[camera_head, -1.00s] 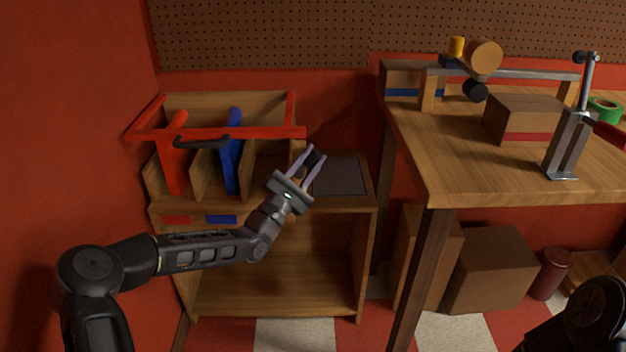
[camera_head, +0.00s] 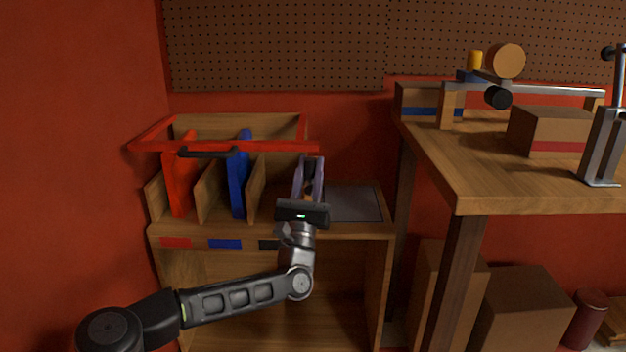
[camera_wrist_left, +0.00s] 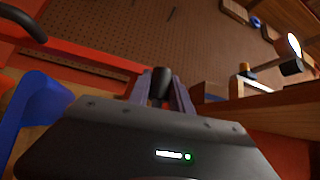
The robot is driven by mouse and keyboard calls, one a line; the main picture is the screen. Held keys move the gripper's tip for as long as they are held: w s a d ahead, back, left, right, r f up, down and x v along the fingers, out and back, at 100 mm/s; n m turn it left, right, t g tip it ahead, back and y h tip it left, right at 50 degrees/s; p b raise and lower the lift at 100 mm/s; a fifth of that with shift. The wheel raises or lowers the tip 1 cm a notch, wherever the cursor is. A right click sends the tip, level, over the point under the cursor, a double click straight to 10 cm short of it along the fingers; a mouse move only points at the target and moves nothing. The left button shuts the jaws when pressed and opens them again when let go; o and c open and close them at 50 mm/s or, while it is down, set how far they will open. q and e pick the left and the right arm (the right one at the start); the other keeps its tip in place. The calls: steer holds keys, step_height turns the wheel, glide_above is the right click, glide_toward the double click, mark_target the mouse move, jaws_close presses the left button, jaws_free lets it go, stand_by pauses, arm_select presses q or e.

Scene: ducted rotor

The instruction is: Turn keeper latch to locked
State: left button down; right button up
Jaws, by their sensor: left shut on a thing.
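A red frame (camera_head: 225,147) with a black handle (camera_head: 207,153) sits across the front of the wooden rack at left. My left gripper (camera_head: 311,168) is just under the frame's right end, fingers pointing away from me. Its fingers are closed around a dark knob, which looks like the keeper latch (camera_head: 312,163). In the left wrist view the dark latch (camera_wrist_left: 160,84) shows between the two fingers, beside the end of the red frame (camera_wrist_left: 92,56). Most of the latch is hidden by the fingers, so its exact angle cannot be told. My right gripper is out of view.
Red (camera_head: 179,178) and blue (camera_head: 239,175) upright pieces stand in the rack's slots. A dark flat panel (camera_head: 355,203) lies on the cabinet top, right of my gripper. A wooden workbench (camera_head: 520,185) stands further right. Brown boxes (camera_head: 520,310) stand below it.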

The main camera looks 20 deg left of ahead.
arm_select(q)
steer(key=shift+f+n, duration=0.1)
steer(key=shift+n, duration=0.2)
steer(key=c, duration=1.2)
jaws_free()
steer(key=shift+o, duration=0.2)
steer(key=p+v, duration=0.1)
steer(key=v, duration=0.6)
steer(key=shift+s+f, duration=0.25)
steer(key=shift+s, duration=0.05)
